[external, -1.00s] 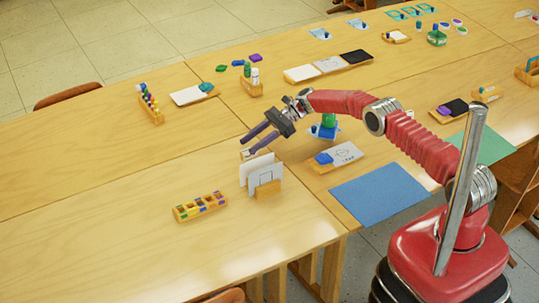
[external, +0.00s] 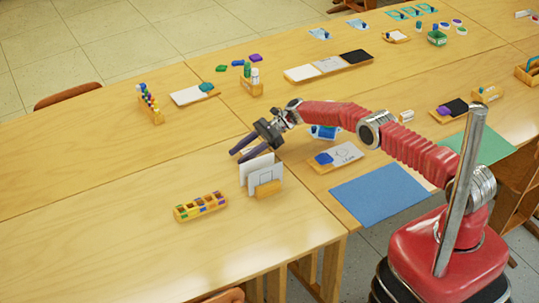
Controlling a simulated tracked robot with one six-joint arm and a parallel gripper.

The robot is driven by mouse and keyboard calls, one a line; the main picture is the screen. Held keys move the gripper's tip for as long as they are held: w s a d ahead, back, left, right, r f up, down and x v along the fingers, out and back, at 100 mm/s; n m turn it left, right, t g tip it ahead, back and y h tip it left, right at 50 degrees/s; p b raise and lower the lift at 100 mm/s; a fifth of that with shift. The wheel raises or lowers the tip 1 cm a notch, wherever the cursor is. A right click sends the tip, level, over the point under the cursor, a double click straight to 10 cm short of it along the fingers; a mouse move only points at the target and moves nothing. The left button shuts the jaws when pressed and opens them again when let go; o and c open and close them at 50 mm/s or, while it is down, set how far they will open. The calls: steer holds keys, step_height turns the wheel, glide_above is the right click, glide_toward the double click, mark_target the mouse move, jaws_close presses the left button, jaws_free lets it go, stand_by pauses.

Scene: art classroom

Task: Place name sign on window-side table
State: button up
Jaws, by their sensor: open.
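White upright cards (external: 256,169) stand in a small wooden holder (external: 268,189) near the right end of the front-left table (external: 120,235). I cannot tell whether this is the name sign; no lettering is readable. My gripper (external: 238,156) is open and empty. Its dark fingers point down and left, just behind and above the cards' top edges in the picture. I cannot tell whether they touch the cards. No window is in view, so I cannot tell which table is the window-side one.
A wooden tray of coloured blocks (external: 201,206) lies left of the cards. A drawing board with a blue piece (external: 324,158) and a blue sheet (external: 380,195) lie to the right. The front-left tabletop is largely clear.

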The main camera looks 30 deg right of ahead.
mark_target(242, 152)
jaws_close()
stand_by(0.5)
step_height(242, 152, up, 10)
stand_by(0.8)
stand_by(0.6)
